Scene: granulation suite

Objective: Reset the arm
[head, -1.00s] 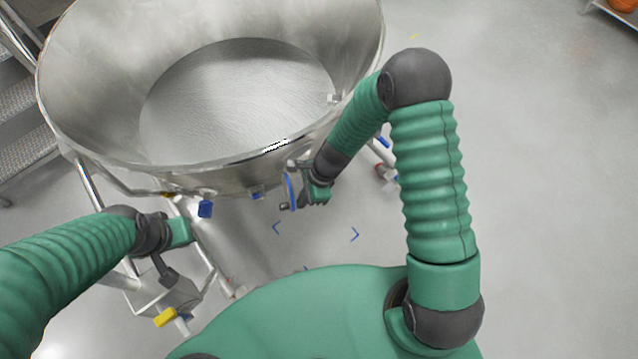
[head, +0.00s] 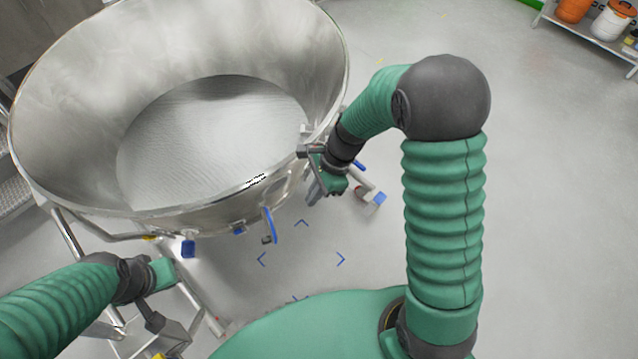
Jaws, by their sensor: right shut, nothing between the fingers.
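My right arm rises from my green body and bends over at a dark elbow. My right gripper (head: 314,190) hangs beside the right outer wall of a large steel bowl (head: 230,212), just below its rim. It is shut and empty. Whether it touches the bowl I cannot tell. My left arm comes in from the lower left. My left gripper (head: 163,274) is below the bowl's front left side; its fingers cannot be made out.
The bowl holds pale powder (head: 210,135). A blue-handled lever (head: 270,224) and a blue fitting (head: 188,248) hang below its rim. Blue marks (head: 302,223) lie on the floor. A shelf (head: 590,38) with orange and white containers stands far right. Floor on the right is clear.

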